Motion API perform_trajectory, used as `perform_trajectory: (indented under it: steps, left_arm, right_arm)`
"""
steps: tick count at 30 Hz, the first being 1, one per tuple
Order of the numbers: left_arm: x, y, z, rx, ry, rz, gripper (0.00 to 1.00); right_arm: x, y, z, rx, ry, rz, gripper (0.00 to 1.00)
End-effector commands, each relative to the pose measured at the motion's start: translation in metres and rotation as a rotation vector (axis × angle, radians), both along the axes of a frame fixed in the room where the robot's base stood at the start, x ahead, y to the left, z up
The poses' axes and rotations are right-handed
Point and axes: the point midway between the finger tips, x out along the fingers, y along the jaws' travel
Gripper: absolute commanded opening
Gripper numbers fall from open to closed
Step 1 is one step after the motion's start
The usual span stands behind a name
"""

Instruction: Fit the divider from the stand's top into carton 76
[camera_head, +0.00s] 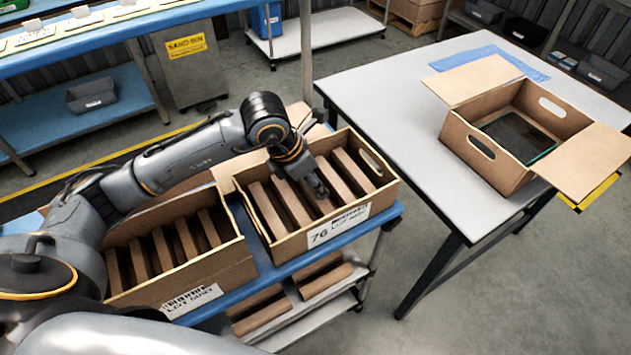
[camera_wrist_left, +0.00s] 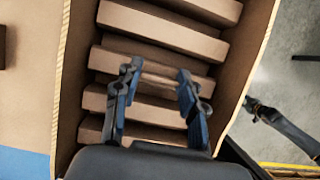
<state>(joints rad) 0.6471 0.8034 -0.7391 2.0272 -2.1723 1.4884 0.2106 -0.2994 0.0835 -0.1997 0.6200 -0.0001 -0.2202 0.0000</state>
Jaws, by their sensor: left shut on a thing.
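Carton 76 (camera_head: 290,248) is an open brown box on a blue-topped stand (camera_head: 268,270), with its numbered label facing front. Several brown dividers stand in it in a row, leaning. My left gripper (camera_head: 322,190) reaches down into carton 76 from above. In the left wrist view its two fingers (camera_wrist_left: 157,76) are closed on the edge of a brown divider (camera_wrist_left: 158,82), between the carton's side walls. The divider's lower part is hidden, and I cannot tell whether it touches the carton floor.
A second carton (camera_head: 230,268) with several dividers stands left of carton 76. A lower shelf (camera_head: 325,282) holds brown pieces. A white table (camera_head: 400,95) at the right carries an open flapped box (camera_head: 515,170) with a dark panel inside.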

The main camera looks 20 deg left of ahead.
Motion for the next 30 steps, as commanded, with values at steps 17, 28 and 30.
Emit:
perform_trajectory:
  steps: [17,28,30]
  left_arm:
    - [0.0005,0.0010,-0.0007,0.000,0.000,0.001,0.07]
    - [0.0003,0.0012,-0.0015,0.002,0.001,0.001,0.07]
    - [0.0003,0.0011,-0.0016,0.002,0.001,0.001,0.07]
  right_arm:
    - [-0.0007,0.0014,-0.0010,0.002,0.001,0.000,0.40]
    - [-0.0008,0.0070,-0.0017,0.008,0.001,-0.002,0.40]
    - [-0.0008,0.0069,-0.0016,0.008,0.001,-0.002,0.40]
